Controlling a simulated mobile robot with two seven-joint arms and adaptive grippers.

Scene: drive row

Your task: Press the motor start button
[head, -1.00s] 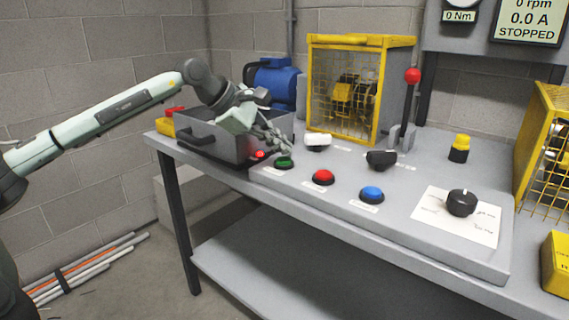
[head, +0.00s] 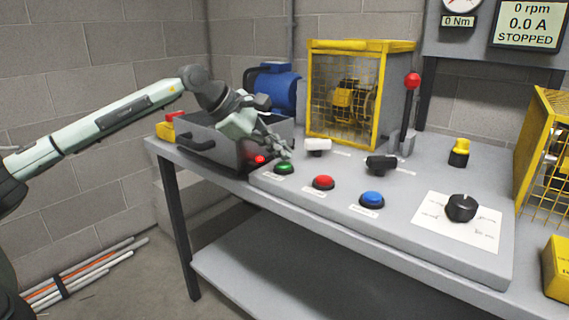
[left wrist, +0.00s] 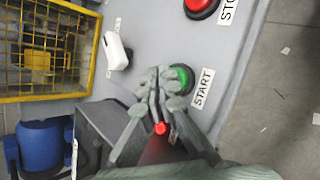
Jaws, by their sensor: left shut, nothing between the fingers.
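The green start button (head: 284,168) sits at the left end of the grey control panel, with a START label beside it in the left wrist view (left wrist: 183,77). My left gripper (head: 287,153) is shut and empty. Its fingertips are just above the far side of the green button; in the left wrist view the fingers (left wrist: 162,72) cover part of the button's edge. I cannot tell whether they touch it. The display (head: 530,24) reads 0 rpm, 0.0 A and STOPPED. My right gripper is not in view.
A red button (head: 323,182), a blue button (head: 372,198) and a black knob (head: 461,207) lie to the right. A white switch (head: 318,145) and a black switch (head: 381,163) stand behind. A yellow cage (head: 312,95) and a grey bin (head: 225,150) are near the arm.

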